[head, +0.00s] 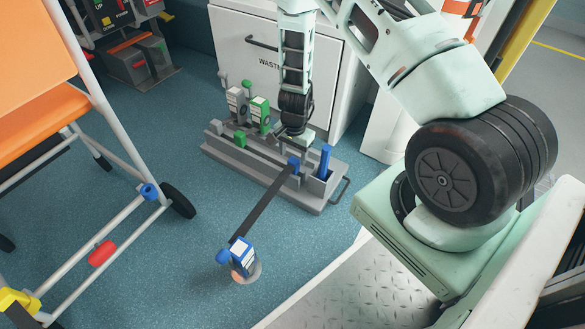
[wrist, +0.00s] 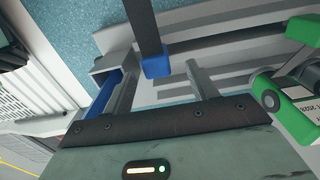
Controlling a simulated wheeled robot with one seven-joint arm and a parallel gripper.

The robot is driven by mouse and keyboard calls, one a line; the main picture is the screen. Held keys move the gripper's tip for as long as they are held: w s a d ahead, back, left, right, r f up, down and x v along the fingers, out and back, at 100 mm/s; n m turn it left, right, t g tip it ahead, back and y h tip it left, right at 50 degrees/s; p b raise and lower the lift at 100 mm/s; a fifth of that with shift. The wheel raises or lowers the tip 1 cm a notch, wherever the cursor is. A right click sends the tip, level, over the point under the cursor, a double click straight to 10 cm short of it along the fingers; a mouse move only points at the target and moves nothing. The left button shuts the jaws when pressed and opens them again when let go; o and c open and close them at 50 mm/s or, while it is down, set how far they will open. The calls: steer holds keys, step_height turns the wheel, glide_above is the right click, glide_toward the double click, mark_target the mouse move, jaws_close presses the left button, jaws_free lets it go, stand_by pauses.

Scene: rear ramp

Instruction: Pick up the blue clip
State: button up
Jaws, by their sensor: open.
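The blue clip (head: 293,166) is at the upper end of a dark strap (head: 264,203), by the front of the grey rack. In the wrist view, the blue clip (wrist: 157,66) shows in the gap between my two fingertips. My gripper (wrist: 162,72) is open, with a finger on each side of the clip in that picture. I see no contact with either finger, and the depth between clip and fingers is hard to judge. In the head view, my gripper (head: 303,138) points down over the rack, its fingers mostly hidden.
The grey rack (head: 315,201) holds a tall blue piece (head: 325,161), a green-topped device (head: 259,112) and a grey device (head: 236,103). The strap's lower end meets a blue-and-white device (head: 240,258) on the floor. A white cabinet (head: 262,60) stands behind. An orange chair (head: 60,115) is left.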

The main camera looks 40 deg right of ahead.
mark_target(293, 160)
step_height(293, 160, down, 5)
steer(key=b, duration=0.4)
steer(key=shift+s, duration=0.1)
steer(key=shift+r, duration=0.1)
steer(key=c, duration=1.1)
steer(key=shift+r, duration=0.15)
step_height(293, 160, up, 10)
steer(key=p, duration=0.6)
steer(key=shift+a+p, duration=0.1)
steer(key=shift+p, duration=0.25)
step_height(293, 160, up, 3)
steer(key=p, duration=0.3)
steer(key=shift+f, duration=0.2)
